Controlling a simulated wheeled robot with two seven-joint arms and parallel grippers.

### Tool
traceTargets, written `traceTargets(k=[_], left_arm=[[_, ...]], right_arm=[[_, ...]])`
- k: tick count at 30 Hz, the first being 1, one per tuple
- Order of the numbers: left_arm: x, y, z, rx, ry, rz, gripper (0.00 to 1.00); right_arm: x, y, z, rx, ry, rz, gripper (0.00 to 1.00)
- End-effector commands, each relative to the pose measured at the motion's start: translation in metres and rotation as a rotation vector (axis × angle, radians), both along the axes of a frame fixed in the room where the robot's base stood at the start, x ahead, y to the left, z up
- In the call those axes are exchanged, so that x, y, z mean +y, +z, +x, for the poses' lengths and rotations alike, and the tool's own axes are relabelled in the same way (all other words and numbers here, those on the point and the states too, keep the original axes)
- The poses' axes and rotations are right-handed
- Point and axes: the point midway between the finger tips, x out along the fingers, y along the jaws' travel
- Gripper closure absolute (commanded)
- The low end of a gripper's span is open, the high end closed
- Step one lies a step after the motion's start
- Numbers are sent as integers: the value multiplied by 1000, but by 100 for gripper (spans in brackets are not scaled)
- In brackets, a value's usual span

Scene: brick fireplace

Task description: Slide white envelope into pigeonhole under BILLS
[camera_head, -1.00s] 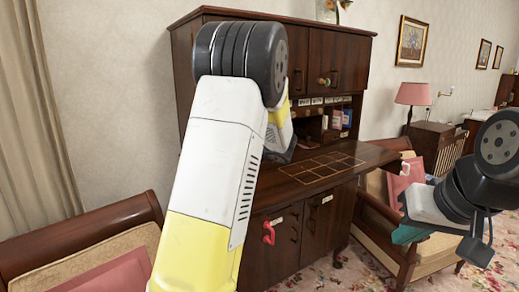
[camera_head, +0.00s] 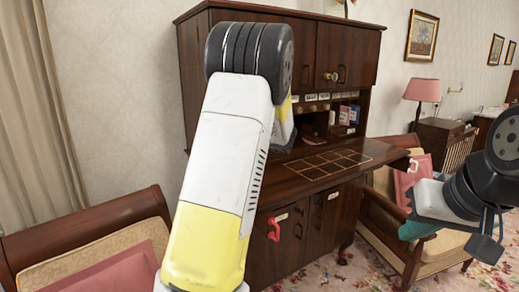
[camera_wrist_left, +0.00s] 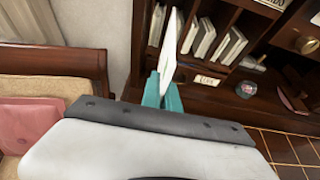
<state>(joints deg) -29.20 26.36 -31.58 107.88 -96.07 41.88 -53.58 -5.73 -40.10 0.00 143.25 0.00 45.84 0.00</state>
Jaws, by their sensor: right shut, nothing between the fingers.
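The white envelope (camera_wrist_left: 169,50) stands upright, edge-on, between the teal fingers of my left gripper (camera_wrist_left: 163,92) in the left wrist view. The gripper is shut on it, in front of the desk's pigeonholes (camera_wrist_left: 250,25). Several pale envelopes or papers (camera_wrist_left: 203,40) stand in these compartments. A label (camera_wrist_left: 207,80) on a lower ledge and another label (camera_wrist_left: 268,3) at the top are too blurred to read surely. In the head view my left arm hides its gripper and the envelope. My right gripper (camera_head: 413,231) is shut and empty at the right, beyond the desk front.
The dark wooden desk (camera_head: 262,220) has a gold grid on its writing surface (camera_head: 325,165). A red hook-like object (camera_head: 273,230) hangs on a lower door. Armchairs stand left (camera_head: 110,235) and right (camera_head: 440,245).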

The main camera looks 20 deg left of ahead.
Motion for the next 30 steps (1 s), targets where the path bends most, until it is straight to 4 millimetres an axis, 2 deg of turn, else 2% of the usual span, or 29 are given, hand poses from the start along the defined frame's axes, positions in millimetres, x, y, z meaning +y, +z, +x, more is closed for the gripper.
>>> traceTargets(k=[30], left_arm=[[54, -3, 48, 0, 1, 2, 100]], right_arm=[[0, 0, 0, 0, 0, 0, 100]])
